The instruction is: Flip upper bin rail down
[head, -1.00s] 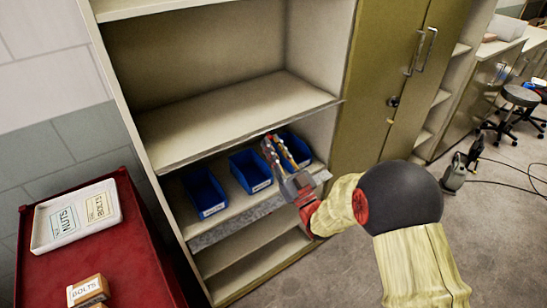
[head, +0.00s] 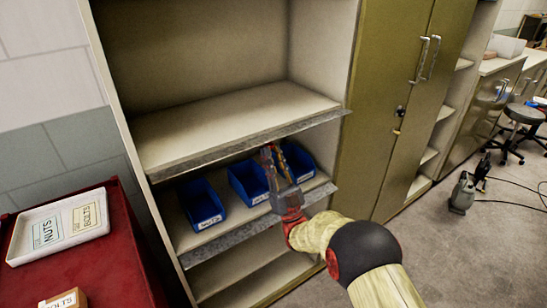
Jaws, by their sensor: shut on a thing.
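The upper bin rail (head: 215,157) is a long grey metal strip along the front edge of the upper shelf, with its face showing. My gripper (head: 272,149) is in front of the lower shelf opening, with its orange-brown fingers pointing up and its tips meeting the strip's lower edge. It is shut on the upper bin rail; the exact contact is small and dim. A second grey rail (head: 232,241) runs along the front of the lower shelf, partly hidden behind my gripper.
Blue bins (head: 203,205) stand on the lower shelf, one partly behind my gripper. The upper shelf (head: 235,122) is empty. A red cabinet (head: 120,250) with a white tray (head: 62,228) stands at left. Closed olive doors (head: 385,110) are at right. Floor is free at lower right.

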